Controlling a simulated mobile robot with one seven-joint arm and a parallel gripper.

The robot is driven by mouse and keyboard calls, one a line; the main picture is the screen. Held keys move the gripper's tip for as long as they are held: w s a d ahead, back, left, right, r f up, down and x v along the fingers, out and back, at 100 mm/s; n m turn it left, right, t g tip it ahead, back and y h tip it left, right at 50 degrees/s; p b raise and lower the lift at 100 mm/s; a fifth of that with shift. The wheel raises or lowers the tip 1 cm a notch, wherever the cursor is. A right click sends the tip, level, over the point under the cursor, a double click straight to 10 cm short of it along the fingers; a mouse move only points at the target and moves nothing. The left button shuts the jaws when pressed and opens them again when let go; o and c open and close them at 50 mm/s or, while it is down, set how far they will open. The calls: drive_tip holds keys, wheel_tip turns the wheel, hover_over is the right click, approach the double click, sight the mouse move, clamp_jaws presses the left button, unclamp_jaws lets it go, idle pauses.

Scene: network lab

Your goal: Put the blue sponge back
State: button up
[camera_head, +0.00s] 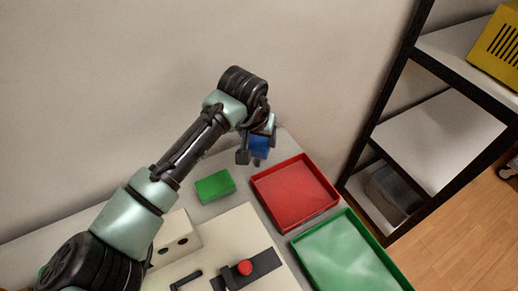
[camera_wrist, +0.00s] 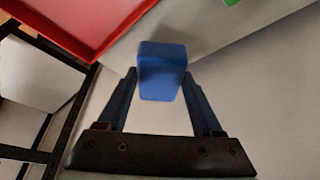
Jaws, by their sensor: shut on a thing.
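The blue sponge (camera_head: 259,145) is held in my gripper (camera_head: 256,156) above the back of the table, near the wall. In the wrist view the sponge (camera_wrist: 161,72) sits between the two fingertips of my gripper (camera_wrist: 160,88), which is shut on it. The sponge is clear of the red tray and appears raised off the table. Part of the sponge is hidden by the gripper in the head view.
A red tray (camera_head: 258,188) and a green tray (camera_head: 300,256) lie to the right. A green block (camera_head: 214,186) is left of the red tray. A pale board (camera_head: 232,228) carries a dark fixture with a red knob (camera_head: 244,267). A black-framed shelf (camera_head: 362,160) stands at right.

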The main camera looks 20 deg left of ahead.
sight(259, 148)
drive_tip(key=shift+f, duration=1.85)
drive_tip(key=shift+f, duration=0.2)
drive_tip(key=o, duration=1.4)
drive_tip(key=shift+o, duration=0.2)
drive_tip(key=shift+r, duration=0.1)
